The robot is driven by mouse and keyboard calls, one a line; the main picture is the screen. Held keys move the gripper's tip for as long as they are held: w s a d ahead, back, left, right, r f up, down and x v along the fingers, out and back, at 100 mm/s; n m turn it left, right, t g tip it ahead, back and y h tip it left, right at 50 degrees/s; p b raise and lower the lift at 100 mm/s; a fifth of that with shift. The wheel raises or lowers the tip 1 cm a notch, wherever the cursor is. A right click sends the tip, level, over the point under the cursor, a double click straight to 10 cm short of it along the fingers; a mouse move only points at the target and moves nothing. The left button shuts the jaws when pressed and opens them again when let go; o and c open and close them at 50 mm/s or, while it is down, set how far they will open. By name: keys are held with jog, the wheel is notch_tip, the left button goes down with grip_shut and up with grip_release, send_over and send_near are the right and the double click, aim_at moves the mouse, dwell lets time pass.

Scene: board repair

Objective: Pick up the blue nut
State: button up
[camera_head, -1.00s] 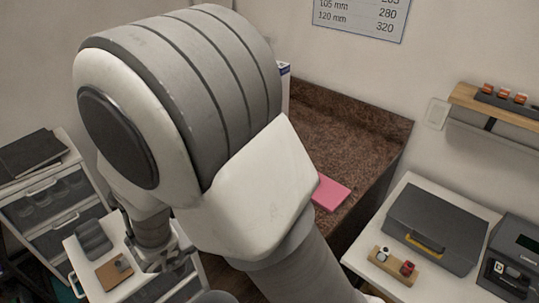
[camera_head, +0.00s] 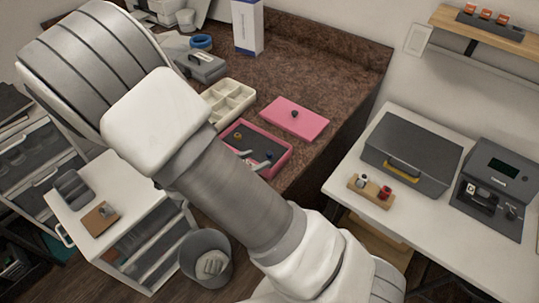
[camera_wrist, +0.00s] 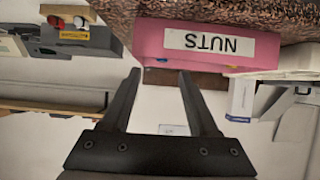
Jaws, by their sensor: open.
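A pink open box (camera_head: 286,158) stands on the brown countertop, partly hidden behind my arm. A small dark blue spot (camera_head: 268,157) in it may be the blue nut, too small to be sure. A yellowish ring (camera_head: 238,135) also shows inside. In the wrist view the pink box (camera_wrist: 154,42) shows upside down with a "NUTS" label (camera_wrist: 208,42). My gripper (camera_wrist: 158,72) is open and empty, its black fingers pointing toward the box wall.
A pink lid (camera_head: 300,124) with a dark knob lies right of the box. A cream divided tray (camera_head: 246,91) is behind it. A blue-white carton (camera_head: 247,28) stands at the back. A bin (camera_head: 184,262) and white drawer unit (camera_head: 146,232) are below left; a grey case (camera_head: 415,145) sits right.

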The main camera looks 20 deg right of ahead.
aim_at(269, 154)
jog(key=shift+b+x, duration=0.3)
jog(key=shift+x, duration=2.45)
jog(key=shift+w+a, duration=0.1)
jog(key=shift+w, duration=0.05)
jog(key=shift+c, duration=0.2)
grip_shut()
